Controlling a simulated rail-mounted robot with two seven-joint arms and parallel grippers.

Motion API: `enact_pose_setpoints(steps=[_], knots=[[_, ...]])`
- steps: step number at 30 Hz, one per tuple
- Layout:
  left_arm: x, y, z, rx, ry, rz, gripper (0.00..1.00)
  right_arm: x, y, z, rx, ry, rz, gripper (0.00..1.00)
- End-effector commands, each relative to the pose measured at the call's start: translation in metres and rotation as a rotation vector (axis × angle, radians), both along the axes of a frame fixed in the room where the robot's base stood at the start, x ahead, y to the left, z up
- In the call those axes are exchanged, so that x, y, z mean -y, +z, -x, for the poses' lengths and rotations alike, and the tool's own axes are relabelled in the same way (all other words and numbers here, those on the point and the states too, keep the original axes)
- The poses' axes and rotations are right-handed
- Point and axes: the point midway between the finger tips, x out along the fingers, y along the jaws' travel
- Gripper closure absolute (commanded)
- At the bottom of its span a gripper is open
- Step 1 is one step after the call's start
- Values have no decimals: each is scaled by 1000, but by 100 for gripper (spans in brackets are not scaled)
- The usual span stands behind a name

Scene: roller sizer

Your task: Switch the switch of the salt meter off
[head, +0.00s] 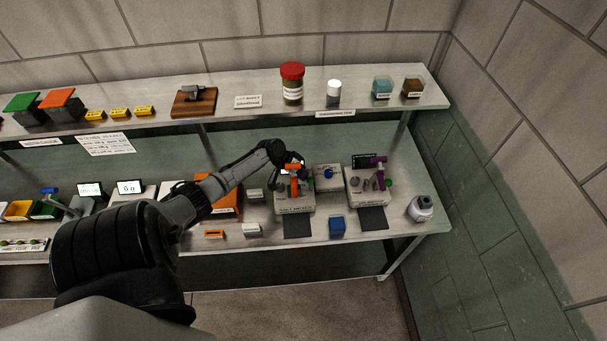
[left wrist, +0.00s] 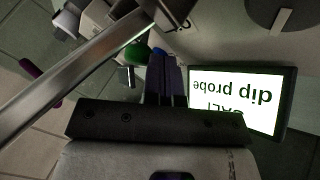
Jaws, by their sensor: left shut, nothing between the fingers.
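The salt meter (head: 294,200) is the pale box on the lower shelf with orange parts on it. In the left wrist view its lit screen (left wrist: 236,97) reads "dip probe" upside down, with "SALT" partly covered. My left gripper (head: 291,163) is at the top of this meter, beside the screen. Its fingers (left wrist: 167,68) are shut with nothing between them. A green knob (left wrist: 137,54) shows just left of the fingertips, apart or touching I cannot tell. I cannot make out the switch or its position clearly. My right gripper is not in view.
A similar meter with purple parts (head: 367,190) stands to the right, with a smaller box bearing a blue knob (head: 326,175) between. A blue block (head: 337,227), dark mats and a grey bottle (head: 421,208) are near. A metal bar (left wrist: 85,72) crosses the left wrist view.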

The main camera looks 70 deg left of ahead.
Motion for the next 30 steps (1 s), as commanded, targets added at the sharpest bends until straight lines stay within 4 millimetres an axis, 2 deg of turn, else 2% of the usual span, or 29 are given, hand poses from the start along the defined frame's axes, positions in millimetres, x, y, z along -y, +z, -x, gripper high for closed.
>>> enact_pose_setpoints(steps=[16,30], knots=[[0,17,0,0,0,0,100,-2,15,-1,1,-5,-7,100],[0,11,0,1,0,0,100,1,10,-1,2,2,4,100]])
